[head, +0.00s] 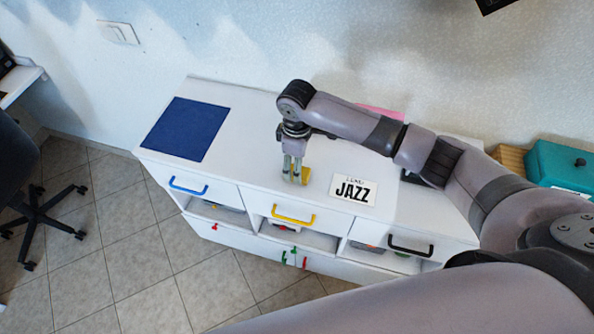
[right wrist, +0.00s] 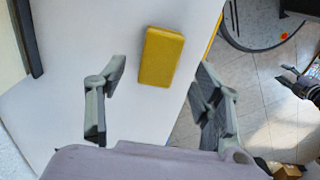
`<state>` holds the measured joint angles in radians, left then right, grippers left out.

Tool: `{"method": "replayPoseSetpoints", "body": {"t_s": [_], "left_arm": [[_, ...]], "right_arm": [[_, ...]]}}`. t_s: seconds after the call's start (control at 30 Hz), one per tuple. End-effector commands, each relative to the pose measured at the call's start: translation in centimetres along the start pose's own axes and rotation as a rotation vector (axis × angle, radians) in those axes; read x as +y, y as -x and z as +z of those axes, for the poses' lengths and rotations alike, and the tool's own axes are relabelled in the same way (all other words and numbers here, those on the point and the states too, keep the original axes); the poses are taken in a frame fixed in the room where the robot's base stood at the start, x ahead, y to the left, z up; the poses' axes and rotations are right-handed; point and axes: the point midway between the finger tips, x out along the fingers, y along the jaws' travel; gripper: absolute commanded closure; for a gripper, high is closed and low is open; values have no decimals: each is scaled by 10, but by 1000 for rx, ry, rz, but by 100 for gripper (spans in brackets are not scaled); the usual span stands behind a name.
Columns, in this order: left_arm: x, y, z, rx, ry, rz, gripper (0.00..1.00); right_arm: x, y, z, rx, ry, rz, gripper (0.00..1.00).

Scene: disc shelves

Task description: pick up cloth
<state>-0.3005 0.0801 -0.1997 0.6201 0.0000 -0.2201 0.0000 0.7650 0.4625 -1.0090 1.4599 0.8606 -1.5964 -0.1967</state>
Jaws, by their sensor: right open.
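A yellow, flat, rounded rectangular thing (head: 304,175), which looks like the cloth, lies on the white cabinet top near its front edge. It also shows in the right wrist view (right wrist: 161,57), lying flat. My right gripper (head: 293,177) points down over it from above. In the right wrist view my right gripper (right wrist: 160,75) is open, with one finger on each side of the yellow thing and a gap on both sides. Nothing is held. In the head view the fingers hide part of it.
The white cabinet (head: 255,135) has drawers with a blue, a yellow and a black handle. A dark blue square (head: 185,128) lies at left, a JAZZ card (head: 353,188) right of the gripper. A pink item (head: 385,112) is partly hidden behind my arm. A teal box (head: 560,163) stands at right.

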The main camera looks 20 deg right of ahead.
Motion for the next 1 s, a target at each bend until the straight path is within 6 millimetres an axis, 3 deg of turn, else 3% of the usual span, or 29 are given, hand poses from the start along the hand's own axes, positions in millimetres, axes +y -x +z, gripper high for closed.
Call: {"method": "replayPoseSetpoints", "body": {"t_s": [0.03, 0.2, 0.47, 1.0], "left_arm": [[0, 8, -1, 0, 0, 0, 60], [0, 10, -1, 0, -1, 0, 60], [0, 10, -1, 0, -1, 0, 60], [0, 10, -1, 0, -1, 0, 60]], "right_arm": [[0, -5, 0, -3, -1, -2, 39], [0, -27, 0, -1, -1, 0, 39], [0, -31, 0, 1, 0, 1, 39], [1, -30, 0, 1, 0, 1, 74]]}}
